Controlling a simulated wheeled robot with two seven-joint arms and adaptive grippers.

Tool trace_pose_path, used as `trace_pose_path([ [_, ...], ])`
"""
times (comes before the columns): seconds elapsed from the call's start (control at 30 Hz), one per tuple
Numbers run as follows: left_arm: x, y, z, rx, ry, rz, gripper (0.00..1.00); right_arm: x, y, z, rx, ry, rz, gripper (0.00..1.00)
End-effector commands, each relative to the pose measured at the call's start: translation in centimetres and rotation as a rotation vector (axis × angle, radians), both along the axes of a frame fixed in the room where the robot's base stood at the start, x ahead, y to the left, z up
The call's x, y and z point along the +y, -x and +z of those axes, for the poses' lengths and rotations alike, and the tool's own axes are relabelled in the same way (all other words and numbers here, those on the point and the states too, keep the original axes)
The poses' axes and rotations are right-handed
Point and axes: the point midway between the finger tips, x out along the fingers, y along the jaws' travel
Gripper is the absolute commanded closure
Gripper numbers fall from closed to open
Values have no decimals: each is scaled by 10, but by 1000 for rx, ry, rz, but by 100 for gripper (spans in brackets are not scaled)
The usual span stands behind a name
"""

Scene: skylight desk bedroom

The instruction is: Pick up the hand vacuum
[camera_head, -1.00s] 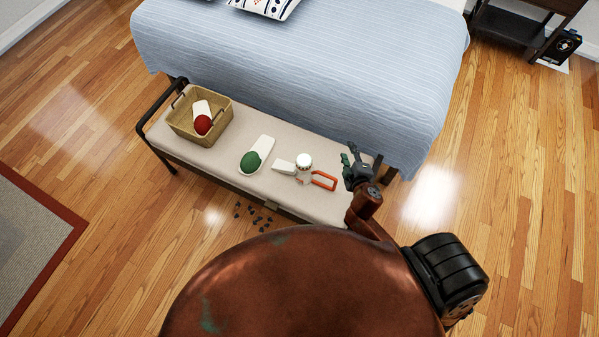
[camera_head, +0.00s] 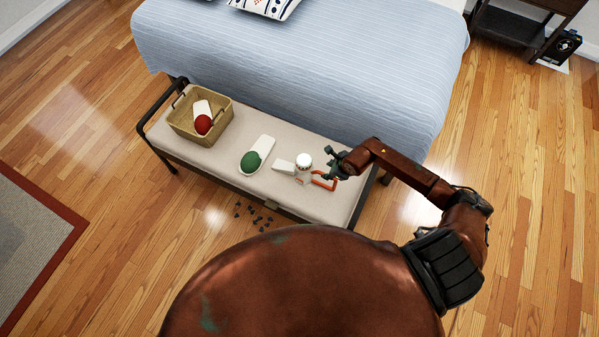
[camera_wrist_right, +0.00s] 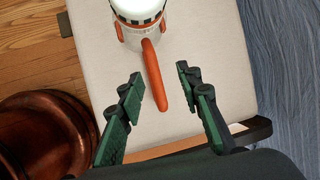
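The hand vacuum (camera_head: 303,166), with a white nozzle, white body and orange handle, lies on the bench seat. It also shows at the top of the right wrist view (camera_wrist_right: 138,22), where its orange handle (camera_wrist_right: 152,72) points toward my gripper. My right gripper (camera_head: 334,163) is at the handle end of the vacuum and partly covers the handle. In the right wrist view my right gripper (camera_wrist_right: 158,88) is open, its green fingers apart with the handle showing between them. I cannot tell whether they touch it. My left gripper is not in view.
The bench (camera_head: 219,150) stands against the bed (camera_head: 300,62). On it are a white item with a green end (camera_head: 257,155) and a wicker basket (camera_head: 178,127) holding a similar red-ended item (camera_head: 203,120). Several dark bits (camera_head: 257,216) lie on the floor in front.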

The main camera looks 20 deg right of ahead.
Motion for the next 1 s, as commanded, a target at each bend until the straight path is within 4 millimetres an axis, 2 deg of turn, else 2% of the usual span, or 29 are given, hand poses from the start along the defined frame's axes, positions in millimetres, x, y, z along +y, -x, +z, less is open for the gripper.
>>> trace_pose_path([
  [0.5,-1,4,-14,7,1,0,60,15,-19,-60,-1,-8,-2,68],
  [0.8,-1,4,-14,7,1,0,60,15,-20,-62,-1,-8,-1,68],
  [1.0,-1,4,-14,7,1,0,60,15,-20,-62,-1,-8,-2,82],
])
